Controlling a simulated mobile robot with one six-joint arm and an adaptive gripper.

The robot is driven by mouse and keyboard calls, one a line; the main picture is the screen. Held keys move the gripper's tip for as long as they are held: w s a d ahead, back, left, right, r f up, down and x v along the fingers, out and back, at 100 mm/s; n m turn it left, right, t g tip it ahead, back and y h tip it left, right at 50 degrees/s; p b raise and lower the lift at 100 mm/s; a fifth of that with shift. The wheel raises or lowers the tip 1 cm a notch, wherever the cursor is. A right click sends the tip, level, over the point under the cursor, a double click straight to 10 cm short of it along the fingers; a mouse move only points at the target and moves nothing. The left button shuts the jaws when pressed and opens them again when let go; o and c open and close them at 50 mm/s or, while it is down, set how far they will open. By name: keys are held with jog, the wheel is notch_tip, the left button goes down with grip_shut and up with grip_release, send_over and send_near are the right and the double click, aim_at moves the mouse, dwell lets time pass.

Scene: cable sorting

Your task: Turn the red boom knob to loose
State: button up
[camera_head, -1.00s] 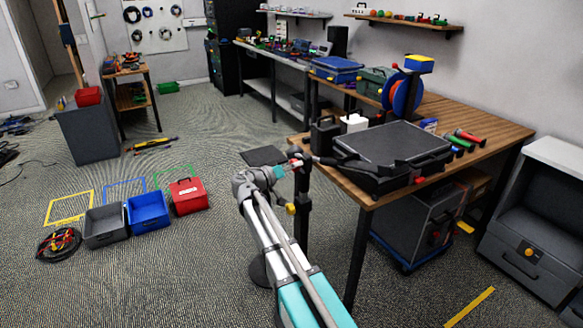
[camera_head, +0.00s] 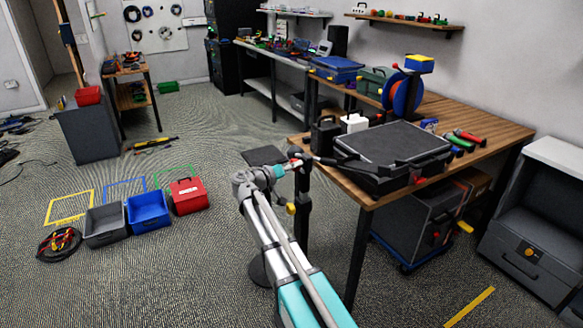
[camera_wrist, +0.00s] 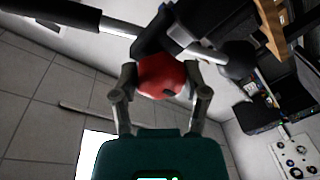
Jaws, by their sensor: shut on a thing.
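The red boom knob (camera_wrist: 162,76) is a rounded red knob on a black joint in the wrist view. The two fingers of my gripper (camera_wrist: 162,88) are on either side of it, and my gripper is shut on it. In the head view my gripper (camera_head: 289,167) is at the top of a black stand (camera_head: 303,195), beside the workbench corner. The knob is small there and mostly hidden by my gripper. I cannot read the knob's setting. A dark boom (camera_wrist: 65,14) and a light rod (camera_wrist: 207,55) run near the knob in the wrist view.
A wooden workbench (camera_head: 480,158) with a black case (camera_head: 392,143) is close on the right. A yellow knob (camera_head: 291,208) sits lower on the stand. Grey (camera_head: 104,240), blue (camera_head: 148,224) and red (camera_head: 189,207) boxes are on the floor at left, with open floor between.

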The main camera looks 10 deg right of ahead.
jog(key=o, duration=1.1)
jog(key=shift+o, duration=0.2)
jog(key=v, duration=1.2)
jog(key=shift+d+f, duration=0.1)
